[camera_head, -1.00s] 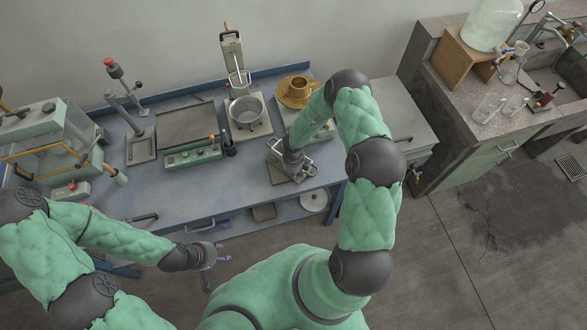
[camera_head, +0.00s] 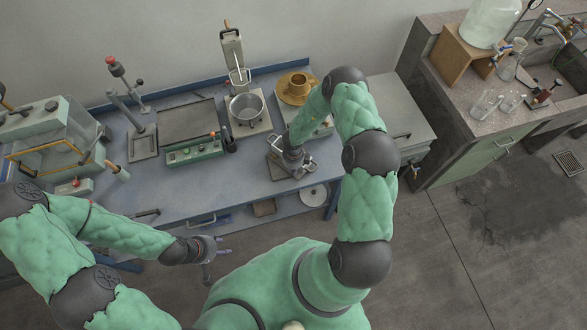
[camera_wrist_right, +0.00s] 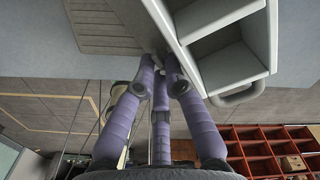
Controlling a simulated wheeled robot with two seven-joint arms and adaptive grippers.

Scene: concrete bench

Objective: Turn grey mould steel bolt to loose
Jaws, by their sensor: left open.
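The grey steel mould (camera_head: 281,169) stands on the bench's front right in the head view. In the right wrist view the mould (camera_wrist_right: 222,62) fills the upper right, with open square compartments and a rounded handle. My right gripper (camera_head: 292,162) is over the mould. In the right wrist view its purple fingers (camera_wrist_right: 165,62) converge close together at the mould's edge. The bolt cannot be made out; the fingertips hide that spot, so whether they hold it is unclear. My left gripper (camera_head: 220,246) is open and empty, in front of the bench edge.
A steel pot (camera_head: 247,109) and a brass cup on a dish (camera_head: 297,88) stand behind the mould. A green control box (camera_head: 193,150) is left of it. A grooved grey plate (camera_wrist_right: 100,22) lies beside the mould. The bench front (camera_head: 180,190) is clear.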

